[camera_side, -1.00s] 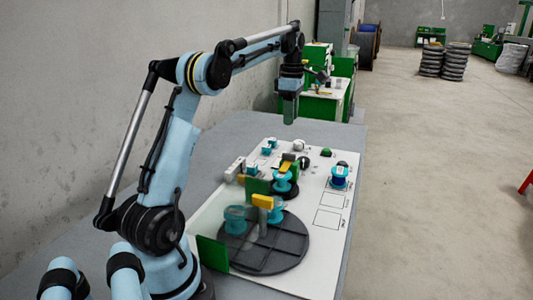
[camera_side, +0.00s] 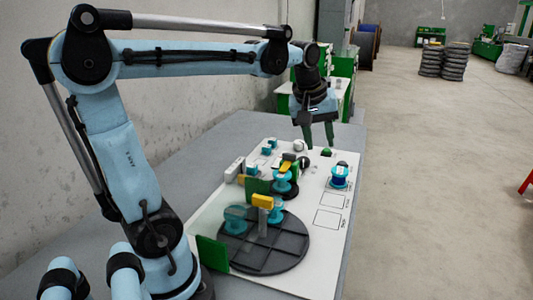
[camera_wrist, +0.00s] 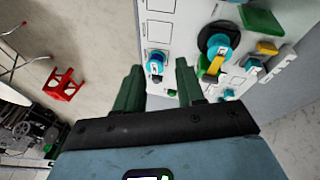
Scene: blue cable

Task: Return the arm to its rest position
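My gripper (camera_side: 319,143) hangs above the far end of the white board with its two green fingers pointing down. In the wrist view my gripper (camera_wrist: 159,80) shows its fingers spread apart with nothing between them. A teal spool wound with blue cable (camera_side: 340,178) stands on the right side of the board, apart from the fingers. The same spool (camera_wrist: 156,66) shows just beyond the fingers in the wrist view.
The white board (camera_side: 312,240) on the grey table (camera_side: 215,150) carries a dark round turntable (camera_side: 275,250), teal spools, yellow blocks and green plates. Green cabinets (camera_side: 342,88) stand behind the table. A concrete wall runs along the left.

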